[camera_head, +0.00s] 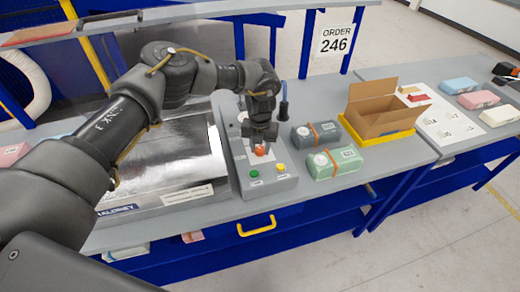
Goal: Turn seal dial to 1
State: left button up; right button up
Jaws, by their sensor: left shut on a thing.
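The control panel (244,180) is a grey slanted box beside a large silver machine (172,160). It carries an orange-red knob or button (261,151), a green button (254,173) and a yellow button (281,168). My left gripper (262,138) reaches down onto the panel's upper part and is shut on the seal dial, which its fingers largely hide. The dial's setting cannot be read. My right gripper is not in view.
Grey and green packs with orange straps (334,163) lie right of the panel. An open cardboard box (380,110) stands on a yellow tray. A blue-handled tool (284,103) stands behind the panel. The bench's front edge has a yellow handle (257,227).

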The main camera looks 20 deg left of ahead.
aim_at(260, 149)
pick_arm(q)
jog(key=n+b, duration=0.1)
jog(key=n, duration=0.3)
jog(key=shift+n, duration=0.8)
jog(key=shift+b, duration=0.3)
jog(key=o, duration=1)
jog(key=shift+r, duration=0.15)
jog(key=shift+w+r+b, duration=0.1)
jog(key=shift+r+b, duration=0.2)
notch_tip(260, 149, up, 10)
jog(key=b, duration=0.2)
